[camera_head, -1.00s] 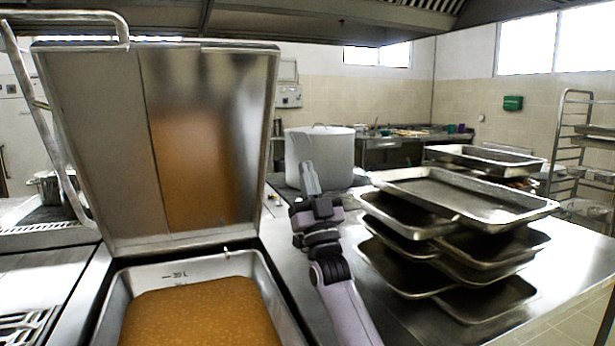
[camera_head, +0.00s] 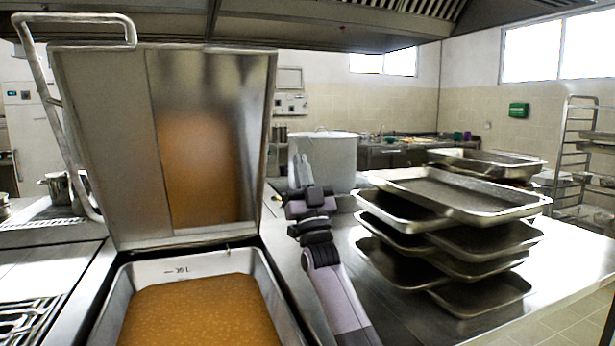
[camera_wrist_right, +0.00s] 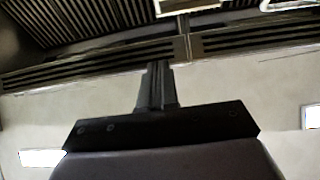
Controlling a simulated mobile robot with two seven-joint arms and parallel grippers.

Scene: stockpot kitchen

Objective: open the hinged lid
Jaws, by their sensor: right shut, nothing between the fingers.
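The hinged lid (camera_head: 120,150) stands raised and upright behind the pan, its inner metal face toward me. The rim of the pan (camera_head: 112,300) shows below it, and orange-brown food (camera_head: 200,315) fills the pan. A tubular handle (camera_head: 60,120) runs along the lid's left side and over its top left corner. My right gripper (camera_head: 302,165) is to the right of the lid, pointing up, apart from lid and handle. It is shut and empty. In the right wrist view its fingers (camera_wrist_right: 156,85) are together, with only wall and hood behind them. My left gripper is not in view.
Stacked metal trays (camera_head: 460,195) stand on the counter right of my right arm. A large pot (camera_head: 328,160) stands behind my gripper. An extractor hood (camera_head: 280,22) hangs overhead. A rack (camera_head: 575,150) stands at the far right.

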